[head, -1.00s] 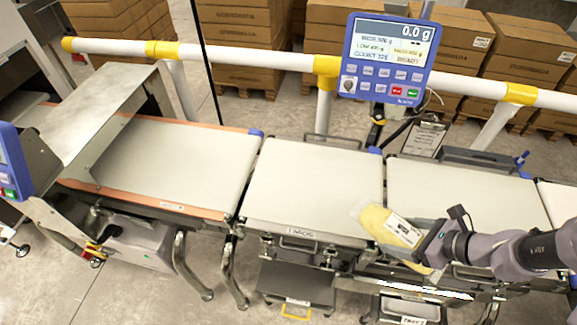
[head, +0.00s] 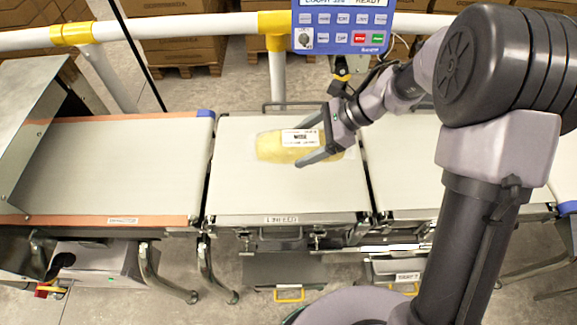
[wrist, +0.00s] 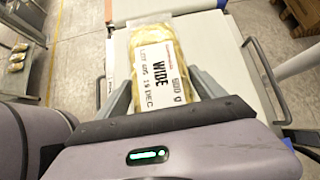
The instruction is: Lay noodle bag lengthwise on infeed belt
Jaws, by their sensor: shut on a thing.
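The noodle bag (head: 272,147) is a yellow pack with a white label. It lies flat over the middle belt, marked as the infeed (head: 262,196), with its long side running left to right along the line. My gripper (head: 308,140) comes in from the right and is shut across the bag's right part, one finger on each long side. In the wrist view the bag (wrist: 157,50) sits between both fingers of my gripper (wrist: 160,82), its label reading WIDE. I cannot tell whether the bag's underside touches the belt.
A second belt (head: 115,165) with orange edges runs left under a metal hood (head: 35,110). Another belt (head: 405,165) adjoins on the right, partly behind my arm. A blue display panel (head: 343,30) and a white-yellow rail (head: 190,30) stand behind.

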